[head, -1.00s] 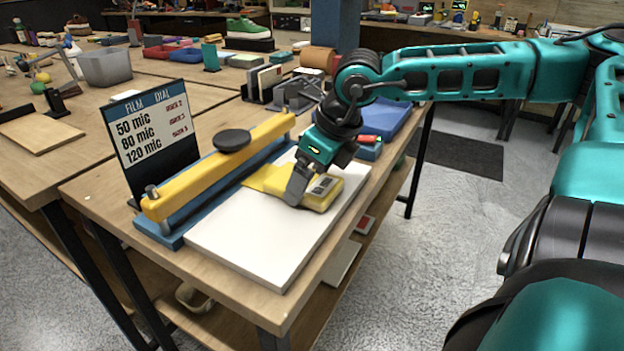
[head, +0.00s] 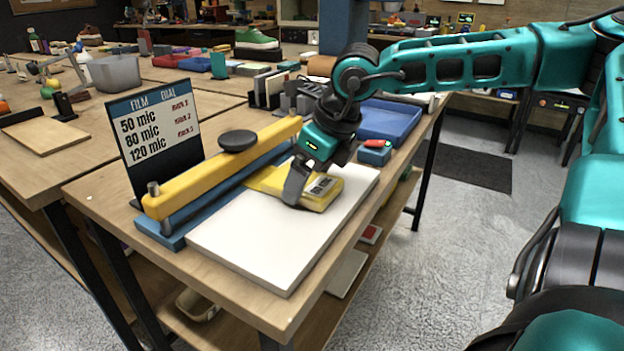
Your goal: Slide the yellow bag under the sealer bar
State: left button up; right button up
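The yellow bag (head: 322,191) lies flat on the white board (head: 262,250), with its flap end pointing left toward the sealer. The sealer has a yellow bar (head: 205,180) with a black round knob on top, above a blue base (head: 165,233). The bag's left end reaches close to the bar; whether it passes beneath is hidden. My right gripper (head: 291,203) points down at the bag's near side and seems to touch it. One dark finger shows; the other is hidden, so its opening does not show. My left gripper is out of view.
A film dial sign (head: 155,135) stands behind the sealer. A blue tray (head: 392,120) and a small blue box with a red top (head: 374,152) are beyond the gripper. The front of the white board is bare.

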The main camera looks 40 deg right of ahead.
jog(key=shift+w+a+f+b, duration=0.1)
jog(key=shift+w+b, duration=0.25)
jog(key=shift+w, duration=0.15)
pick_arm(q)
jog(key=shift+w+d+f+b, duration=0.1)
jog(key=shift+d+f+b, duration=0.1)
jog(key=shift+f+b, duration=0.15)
pick_arm(e)
jog(key=shift+w+a, duration=0.25)
jog(key=shift+w, duration=0.3)
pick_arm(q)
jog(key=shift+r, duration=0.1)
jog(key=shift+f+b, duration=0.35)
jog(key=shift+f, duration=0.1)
pick_arm(e)
jog(key=o, duration=0.8)
